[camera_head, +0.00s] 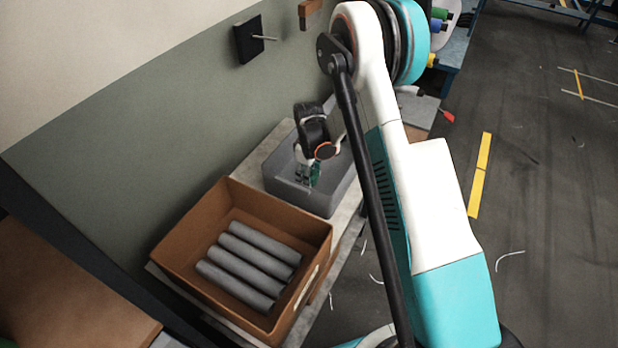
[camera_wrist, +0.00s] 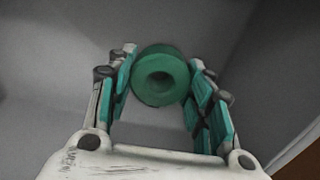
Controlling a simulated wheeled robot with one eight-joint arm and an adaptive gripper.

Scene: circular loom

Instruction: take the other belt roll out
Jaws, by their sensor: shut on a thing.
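A green belt roll (camera_wrist: 178,88), a ring with a round hole, sits between the fingertips of my gripper (camera_wrist: 162,62) in the wrist view. The fingers are shut on it, one on each side. In the head view my gripper (camera_head: 308,174) reaches down inside the grey bin (camera_head: 296,198). There the fingers and my arm hide much of the roll, and I cannot tell whether it touches the bin floor. Plain grey bin surfaces surround it in the wrist view, and no second roll shows.
A brown box (camera_head: 185,233) with several grey tubes (camera_head: 247,272) stands beside the bin, nearer the picture's bottom. A black wall plate with a peg (camera_head: 247,40) is on the wall behind. Open floor (camera_head: 550,200) with yellow markings lies to the right.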

